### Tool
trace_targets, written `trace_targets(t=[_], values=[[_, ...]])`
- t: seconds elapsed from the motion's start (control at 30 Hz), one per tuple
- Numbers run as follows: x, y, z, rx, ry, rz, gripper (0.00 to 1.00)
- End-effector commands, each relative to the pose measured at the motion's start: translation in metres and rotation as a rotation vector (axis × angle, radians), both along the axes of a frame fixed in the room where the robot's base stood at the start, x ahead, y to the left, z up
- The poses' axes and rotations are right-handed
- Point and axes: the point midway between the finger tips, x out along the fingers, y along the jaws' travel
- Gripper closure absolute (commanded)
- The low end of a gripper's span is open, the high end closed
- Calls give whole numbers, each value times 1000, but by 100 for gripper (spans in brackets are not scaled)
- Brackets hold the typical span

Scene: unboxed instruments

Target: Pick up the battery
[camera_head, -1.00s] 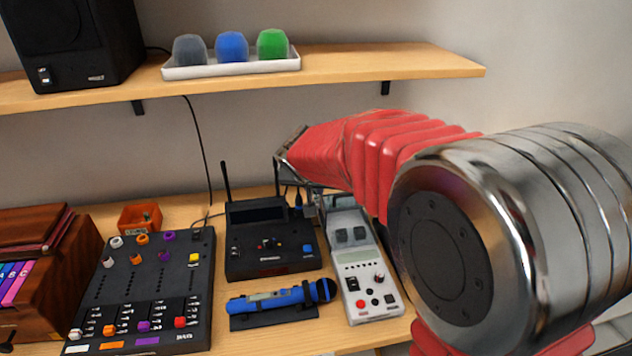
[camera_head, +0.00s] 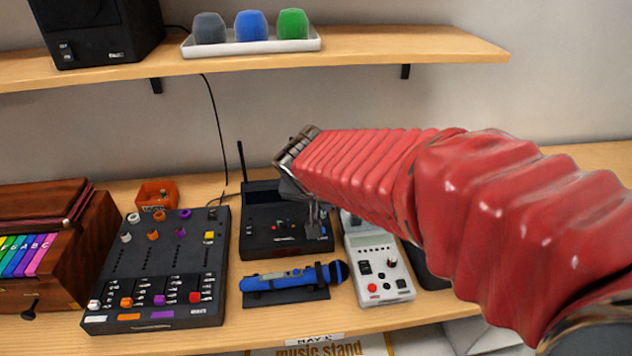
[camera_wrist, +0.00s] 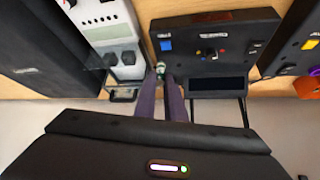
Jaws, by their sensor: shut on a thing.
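The battery (camera_wrist: 160,68) shows in the wrist view as a small pale green and dark end between my fingertips; most of it is hidden by the fingers. My gripper (camera_wrist: 161,76) is shut on it, beside the black receiver. In the head view my gripper (camera_head: 316,218) hangs down in front of the right part of the black receiver (camera_head: 262,240), close to the white tester. The battery cannot be made out in the head view.
The white tester (camera_head: 378,270) stands right of the receiver. A blue microphone (camera_head: 290,278) lies in front on a black rest. A black mixer (camera_head: 160,265) and wooden box (camera_head: 50,245) stand left. A shelf (camera_head: 400,50) with a white tray (camera_head: 250,49) runs above.

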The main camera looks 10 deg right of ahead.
Motion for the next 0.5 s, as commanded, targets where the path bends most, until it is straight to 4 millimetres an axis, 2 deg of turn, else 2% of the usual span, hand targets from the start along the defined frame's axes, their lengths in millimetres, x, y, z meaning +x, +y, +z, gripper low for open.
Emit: trace_targets(t=[0.3,0.5], values=[[-22,7,11,45,138,-4,100],[-30,10,13,59,185,-1,100]])
